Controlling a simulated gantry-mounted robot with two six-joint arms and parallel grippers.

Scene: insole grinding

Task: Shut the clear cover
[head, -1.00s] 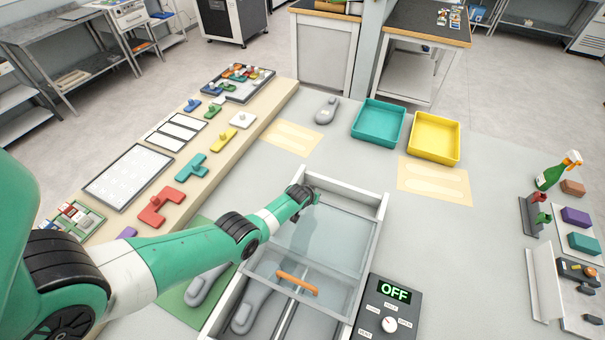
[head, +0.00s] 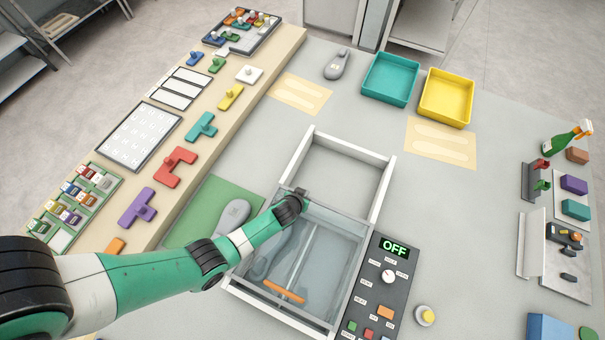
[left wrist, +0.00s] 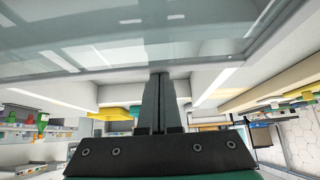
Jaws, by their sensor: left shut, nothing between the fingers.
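The clear cover (head: 325,245) lies over the near part of the white-walled box (head: 378,190), with its orange handle (head: 284,291) close to the box's near wall. The far part of the box is uncovered. A grey insole-shaped piece and a metal bar (head: 301,256) show through the cover. My left gripper (head: 303,193) is at the cover's far edge, its fingertips partly hidden by the wrist. In the left wrist view its fingers (left wrist: 160,100) are shut and empty, with the clear pane close by; contact is hard to tell. My right gripper is out of view.
A control panel (head: 375,300) reading OFF stands right of the box. A green mat (head: 200,240) with a grey piece (head: 233,214) lies left. Teal (head: 390,80) and yellow (head: 446,98) trays stand beyond the box.

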